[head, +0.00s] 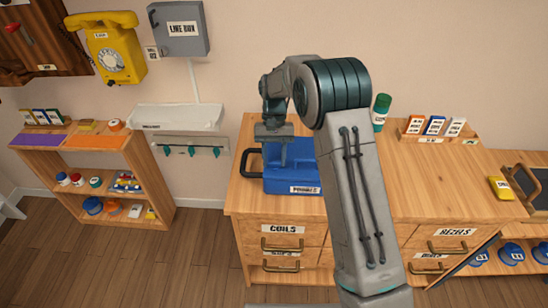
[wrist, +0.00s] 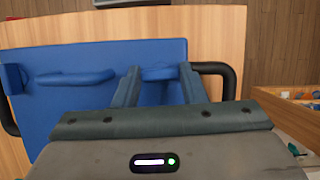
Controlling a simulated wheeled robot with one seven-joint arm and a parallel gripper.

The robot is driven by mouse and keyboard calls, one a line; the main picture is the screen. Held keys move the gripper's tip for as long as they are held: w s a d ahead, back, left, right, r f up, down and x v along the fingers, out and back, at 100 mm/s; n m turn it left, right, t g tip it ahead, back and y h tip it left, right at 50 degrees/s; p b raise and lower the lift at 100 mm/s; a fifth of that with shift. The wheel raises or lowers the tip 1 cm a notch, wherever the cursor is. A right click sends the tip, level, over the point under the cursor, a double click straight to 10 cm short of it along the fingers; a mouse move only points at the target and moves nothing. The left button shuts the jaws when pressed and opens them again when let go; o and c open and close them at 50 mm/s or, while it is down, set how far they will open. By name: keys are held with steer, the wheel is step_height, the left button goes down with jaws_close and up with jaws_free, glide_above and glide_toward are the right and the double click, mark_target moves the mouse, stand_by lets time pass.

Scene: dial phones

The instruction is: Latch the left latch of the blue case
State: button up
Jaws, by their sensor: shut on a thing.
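The blue case (head: 308,180) stands on the wooden cabinet top. It also fills much of the wrist view (wrist: 70,108). A blue latch piece (wrist: 157,73) shows between the fingers of my gripper (wrist: 158,84). My gripper is shut on this piece; the fingers hide part of it. A second long blue piece (wrist: 75,77) lies to the left on the same face, apart from my fingers. In the head view my gripper (head: 283,163) points down over the case. My arm hides the case's right part. A black handle (head: 248,164) sticks out at the case's left.
The cabinet (head: 240,209) has labelled drawers with brass handles. A green cylinder (head: 381,110) and a card rack (head: 433,130) stand to the right of my arm. A yellow phone (head: 118,62) and a grey box (head: 180,40) hang on the wall. A low shelf (head: 153,167) stands left.

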steer(key=shift+m, duration=0.4)
steer(key=o, duration=1)
steer(key=v, duration=1.3)
steer(key=shift+d+r+b, duration=0.2)
steer(key=shift+r+b, duration=0.1)
steer(key=shift+r, duration=0.1)
